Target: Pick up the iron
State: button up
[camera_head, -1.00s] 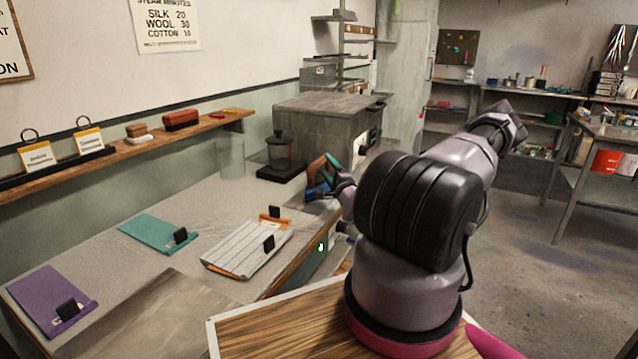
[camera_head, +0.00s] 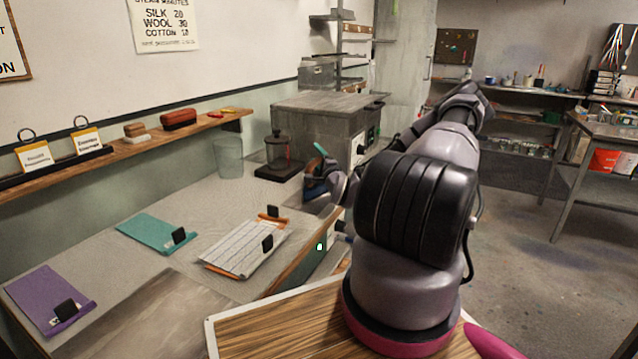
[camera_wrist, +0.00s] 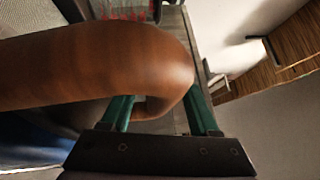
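The iron (camera_head: 315,184) has a dark blue body and stands at the right end of the grey counter, partly hidden by my gripper. Its curved brown handle (camera_wrist: 95,68) fills much of the wrist view. My gripper (camera_head: 322,163) is at the handle, with teal fingers. In the wrist view my gripper (camera_wrist: 158,108) has its fingers spread, one on each side of the handle's curved end. The handle covers part of the left finger. A gap shows beside that finger, and the right finger lies close to the handle's outer edge.
A dark press pot (camera_head: 279,152) and a clear glass container (camera_head: 229,158) stand behind the iron on the counter (camera_head: 215,205). A grey box-like unit (camera_head: 318,125) is beyond. A striped clipboard (camera_head: 243,248) and a teal one (camera_head: 155,231) lie nearer.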

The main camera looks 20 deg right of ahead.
grip_shut()
dwell(1.1)
jog(key=shift+r, duration=0.1)
